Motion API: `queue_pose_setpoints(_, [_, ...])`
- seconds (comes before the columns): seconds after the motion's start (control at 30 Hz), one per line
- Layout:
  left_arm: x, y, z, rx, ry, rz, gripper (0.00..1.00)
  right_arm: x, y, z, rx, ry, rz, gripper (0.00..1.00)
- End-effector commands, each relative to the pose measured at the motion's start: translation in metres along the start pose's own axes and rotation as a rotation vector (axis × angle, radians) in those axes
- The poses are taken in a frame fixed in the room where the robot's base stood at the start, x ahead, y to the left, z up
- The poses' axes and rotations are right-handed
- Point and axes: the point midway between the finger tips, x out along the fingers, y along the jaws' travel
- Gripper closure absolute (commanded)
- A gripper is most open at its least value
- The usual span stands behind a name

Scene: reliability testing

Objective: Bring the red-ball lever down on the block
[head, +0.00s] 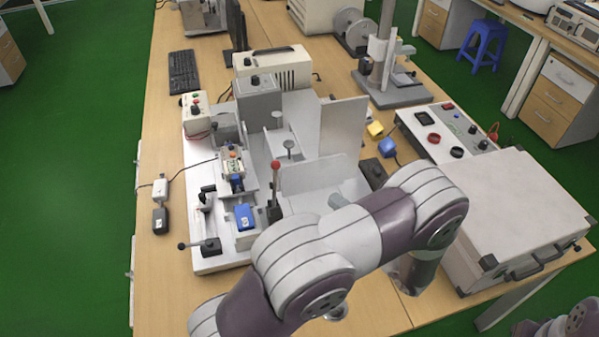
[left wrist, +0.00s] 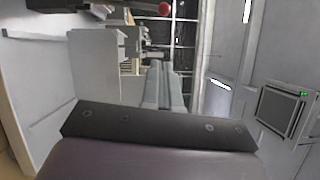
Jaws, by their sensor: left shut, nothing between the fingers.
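The red-ball lever (head: 275,180) stands upright on the white test fixture (head: 216,262), its red ball at the top. The ball also shows at the top of the left wrist view (left wrist: 165,9). A blue block (head: 244,217) sits low on the fixture, left of the lever's foot. My left gripper (head: 338,201) is shut and empty, right of the lever and apart from it. Its hand is mostly hidden behind my arm in the head view. In the left wrist view its closed fingers (left wrist: 163,84) point ahead, below the ball. My right gripper is out of view.
A second black-knobbed lever (head: 200,246) is at the fixture's front left. A large grey case (head: 515,205) and a control box (head: 446,128) stand on the right. Table is bare at front left.

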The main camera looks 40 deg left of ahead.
Motion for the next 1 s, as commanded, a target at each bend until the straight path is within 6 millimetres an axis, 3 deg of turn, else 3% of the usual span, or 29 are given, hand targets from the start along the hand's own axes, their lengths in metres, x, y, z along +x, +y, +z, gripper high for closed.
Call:
queue_pose_setpoints(0.43, [0.009,-0.001,-0.001,0.015,0.003,0.004,1.00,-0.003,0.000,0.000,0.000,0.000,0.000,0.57])
queue_pose_setpoints(0.9, [0.105,-0.002,0.001,0.013,0.001,0.006,1.00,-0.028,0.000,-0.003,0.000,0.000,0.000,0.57])
queue_pose_setpoints(1.0, [0.116,-0.003,0.014,0.015,0.002,0.006,1.00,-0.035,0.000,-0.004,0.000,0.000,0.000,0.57])
